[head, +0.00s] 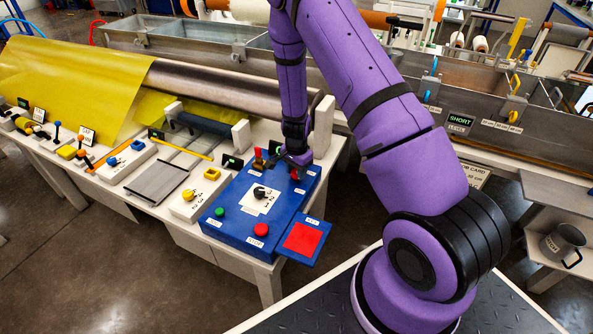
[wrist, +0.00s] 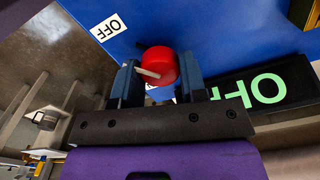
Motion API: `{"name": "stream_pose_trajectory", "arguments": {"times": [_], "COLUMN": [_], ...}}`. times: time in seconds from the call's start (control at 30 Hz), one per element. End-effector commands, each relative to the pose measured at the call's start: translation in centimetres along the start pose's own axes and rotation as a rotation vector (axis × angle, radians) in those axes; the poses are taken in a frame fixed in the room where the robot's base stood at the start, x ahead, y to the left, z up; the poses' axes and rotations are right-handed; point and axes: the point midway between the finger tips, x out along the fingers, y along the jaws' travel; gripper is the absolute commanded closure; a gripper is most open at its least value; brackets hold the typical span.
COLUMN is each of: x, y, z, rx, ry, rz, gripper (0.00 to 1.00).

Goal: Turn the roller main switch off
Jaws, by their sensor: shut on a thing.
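The red round switch knob (wrist: 160,66) with a pale pointer bar sits on the blue control box in the wrist view. Its bar points to the left of that picture, and a white OFF label (wrist: 108,27) is up and left of it. My gripper (wrist: 160,84) is shut on the knob, one dark blue finger on each side. In the head view my gripper (head: 297,158) is at the back right of the blue box (head: 232,232), and a bit of red knob (head: 294,174) shows under it. A black display (wrist: 267,90) with green letters, seemingly OFF upside down, is partly hidden by my gripper.
On the box are a black selector knob (head: 260,192), a green button (head: 219,211) and a red button (head: 261,229). A red square pad (head: 302,239) is at its right. A pale control box (head: 196,193) stands to its left. A metal trough (head: 455,115) runs behind.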

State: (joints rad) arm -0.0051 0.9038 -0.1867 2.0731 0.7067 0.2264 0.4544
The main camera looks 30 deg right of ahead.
Motion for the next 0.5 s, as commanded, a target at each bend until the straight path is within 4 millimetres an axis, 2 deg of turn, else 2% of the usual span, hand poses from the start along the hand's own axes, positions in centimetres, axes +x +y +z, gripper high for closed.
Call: {"name": "stream_pose_trajectory", "arguments": {"times": [0.37, 0.4, 0.5], "x": [-0.02, -0.02, -0.02], "y": [-0.04, -0.03, -0.03], "z": [0.02, 0.02, 0.01], "rx": [0.005, 0.004, 0.004], "ry": [0.0, 0.0, 0.0], "rz": [-0.001, -0.001, -0.001], "gripper": [0.85, 0.54, 0.35]}}
